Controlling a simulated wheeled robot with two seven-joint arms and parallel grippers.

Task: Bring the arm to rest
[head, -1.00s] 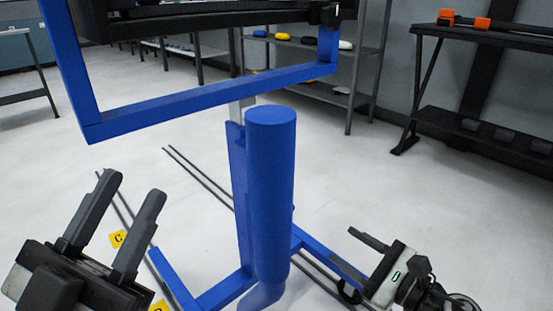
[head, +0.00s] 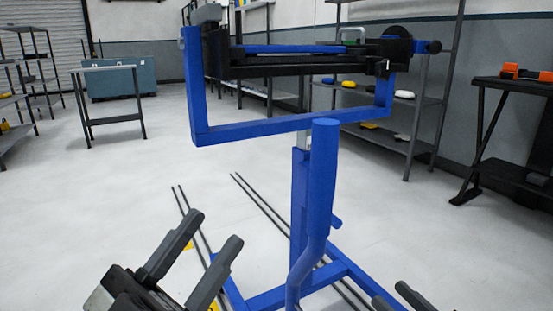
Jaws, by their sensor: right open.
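My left gripper (head: 215,230) is at the lower left of the head view. Its two grey fingers point up and to the right, stand apart, and hold nothing. My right gripper (head: 395,296) is at the bottom edge, right of centre. Only its finger ends show, apart and with nothing between them; the rest is cut off. A blue stand (head: 318,190) with a thick upright post rises between the two grippers. Neither gripper visibly touches it.
The blue stand's frame (head: 262,128) carries a black device (head: 225,55) at the top. Dark rails (head: 262,208) run along the white floor. Shelves (head: 425,103) and a dark table (head: 500,170) stand at right. A small table (head: 112,122) and teal cabinet (head: 133,80) stand behind left.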

